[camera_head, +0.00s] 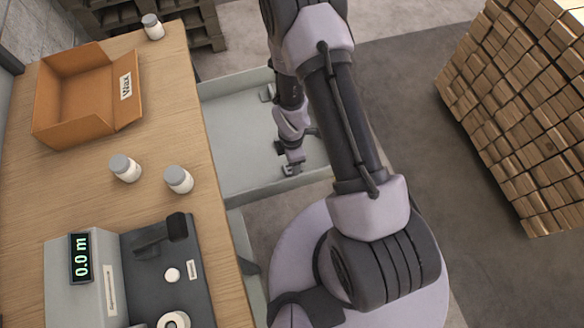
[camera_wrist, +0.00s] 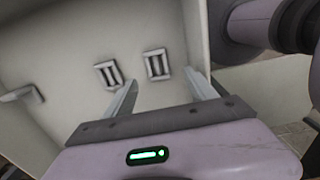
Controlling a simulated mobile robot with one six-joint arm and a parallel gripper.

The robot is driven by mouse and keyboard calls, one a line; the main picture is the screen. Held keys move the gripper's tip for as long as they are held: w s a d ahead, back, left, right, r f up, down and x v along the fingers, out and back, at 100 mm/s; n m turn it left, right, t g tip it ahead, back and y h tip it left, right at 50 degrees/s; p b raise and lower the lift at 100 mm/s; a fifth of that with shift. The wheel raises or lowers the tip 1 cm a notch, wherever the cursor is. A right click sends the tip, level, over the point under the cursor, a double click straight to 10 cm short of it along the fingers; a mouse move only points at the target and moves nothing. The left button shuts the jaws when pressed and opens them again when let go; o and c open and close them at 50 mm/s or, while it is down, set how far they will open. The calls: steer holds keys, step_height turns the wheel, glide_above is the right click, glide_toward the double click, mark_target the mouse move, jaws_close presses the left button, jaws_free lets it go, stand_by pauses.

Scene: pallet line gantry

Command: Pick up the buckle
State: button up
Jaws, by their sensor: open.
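Two metal buckles lie in a grey tray (camera_head: 235,130) below the table's right edge. In the wrist view, one buckle (camera_wrist: 157,64) shows beyond the gap between my fingertips, and a second buckle (camera_wrist: 108,74) lies just left of it, outside the left finger. My gripper (camera_wrist: 162,82) is open and empty, its two fingers pointing down into the tray. In the head view, my gripper (camera_head: 290,162) hangs over the right part of the tray, close above a small metal piece. Whether the fingers reach the buckle's height is hard to tell.
Another metal piece (camera_wrist: 22,94) lies at the left in the wrist view. The wooden table (camera_head: 165,100) holds an open cardboard box (camera_head: 80,95), white bottles (camera_head: 125,168) and a measuring device (camera_head: 75,275). Stacked timber (camera_head: 520,110) stands at right. The tray's left part is clear.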

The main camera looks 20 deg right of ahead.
steer(key=f+b, duration=0.1)
steer(key=f, duration=0.1)
steer(key=f+b, duration=0.4)
steer(key=shift+w+d+f, duration=0.2)
steer(key=shift+d, duration=0.05)
steer(key=shift+r, duration=0.2)
jaws_close()
